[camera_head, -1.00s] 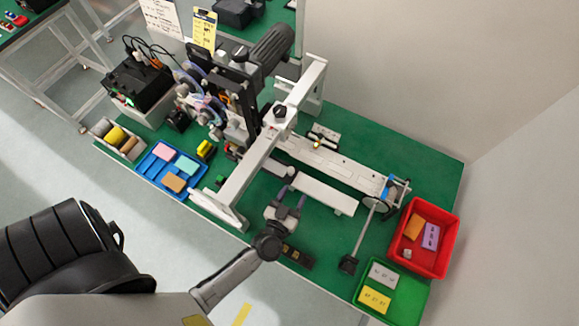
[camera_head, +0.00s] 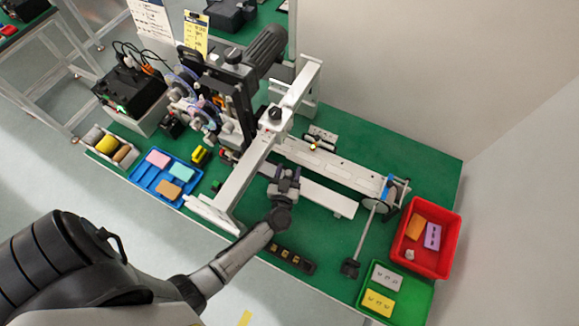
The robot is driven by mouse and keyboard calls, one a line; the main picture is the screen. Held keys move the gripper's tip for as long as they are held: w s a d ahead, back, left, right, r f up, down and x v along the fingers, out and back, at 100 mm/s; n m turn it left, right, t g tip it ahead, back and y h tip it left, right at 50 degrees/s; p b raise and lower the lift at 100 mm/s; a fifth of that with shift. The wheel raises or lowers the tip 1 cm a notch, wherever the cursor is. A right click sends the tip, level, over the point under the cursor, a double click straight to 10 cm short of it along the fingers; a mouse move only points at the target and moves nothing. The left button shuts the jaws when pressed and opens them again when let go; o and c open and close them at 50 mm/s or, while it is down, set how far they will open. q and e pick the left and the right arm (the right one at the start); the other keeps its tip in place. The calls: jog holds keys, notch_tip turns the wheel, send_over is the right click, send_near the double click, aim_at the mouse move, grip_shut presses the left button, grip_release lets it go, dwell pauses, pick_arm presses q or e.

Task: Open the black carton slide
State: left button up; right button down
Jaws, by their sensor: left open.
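My left gripper (camera_head: 285,172) reaches in from the lower left. Its fingers are apart, and I see nothing between them. They are at the near edge of the long white rail (camera_head: 325,195), beside the white cross beam; I cannot tell whether they touch. A black narrow strip (camera_head: 291,260) with several small tan squares lies on the green table, below and right of the gripper's wrist. I cannot tell for sure whether it is the black carton slide. My right gripper is out of view.
The white beam (camera_head: 237,190) and black coder machine (camera_head: 240,85) stand left of the gripper. A blue tray (camera_head: 146,188) lies further left. A red bin (camera_head: 402,243) and green tray (camera_head: 421,302) are at right. A black-footed rod (camera_head: 366,228) stands near them.

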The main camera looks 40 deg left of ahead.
pick_arm(q)
jog(key=shift+x, duration=0.85)
jog(key=shift+c, duration=0.3)
grip_shut()
